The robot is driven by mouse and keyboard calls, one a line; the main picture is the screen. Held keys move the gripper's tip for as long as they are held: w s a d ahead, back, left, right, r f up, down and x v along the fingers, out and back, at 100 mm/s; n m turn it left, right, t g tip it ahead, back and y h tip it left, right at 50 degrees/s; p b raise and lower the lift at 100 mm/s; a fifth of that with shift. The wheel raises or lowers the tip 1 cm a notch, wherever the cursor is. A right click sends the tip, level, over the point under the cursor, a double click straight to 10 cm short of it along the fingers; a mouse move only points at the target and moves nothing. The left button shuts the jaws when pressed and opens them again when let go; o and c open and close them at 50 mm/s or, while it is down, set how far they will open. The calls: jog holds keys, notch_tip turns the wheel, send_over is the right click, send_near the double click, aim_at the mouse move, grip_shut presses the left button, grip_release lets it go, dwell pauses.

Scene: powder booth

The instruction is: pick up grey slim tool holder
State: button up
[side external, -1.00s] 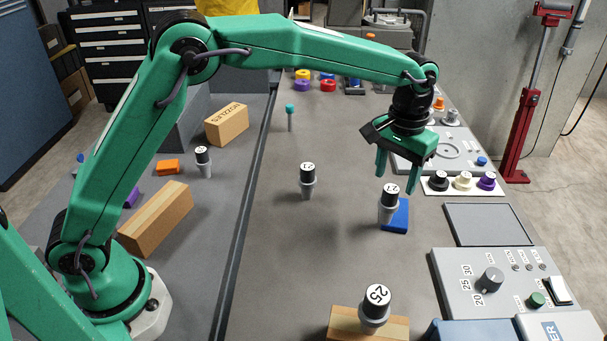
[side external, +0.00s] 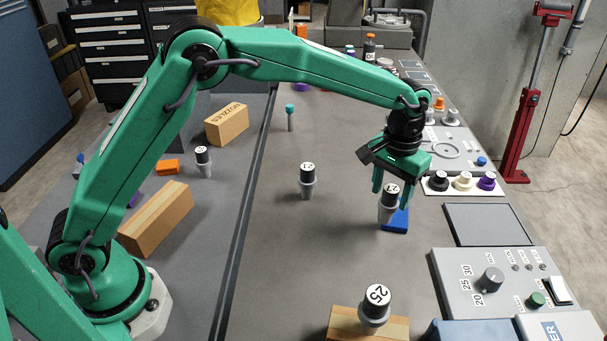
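My gripper is open, fingers pointing down, one on each side of the cap with gaps visible. I cannot tell whether the holder is fully between them in depth. Another grey holder (side external: 307,183) stands mid-table, one (side external: 203,164) at the left, and one (side external: 374,312) on a wooden block at the front. I cannot tell which one is the slim one.
A thin teal-topped grey tool (side external: 290,119) stands farther back. A control box (side external: 500,285) is at the front right, and a white strip with several knobs (side external: 463,183) is right of my gripper. The middle table is mostly clear.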

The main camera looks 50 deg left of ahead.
grip_shut()
jog(key=shift+r, duration=0.1)
jog(key=shift+r, duration=0.85)
notch_tip(320, 180, up, 2)
jog(key=shift+r, duration=0.2)
jog(key=s+d+r, duration=0.6)
jog(key=s+d, duration=0.1)
jog(key=s, duration=0.2)
jog(key=shift+s+r, duration=0.2)
jog(key=shift+r, duration=0.2)
jog(key=shift+r, duration=0.1)
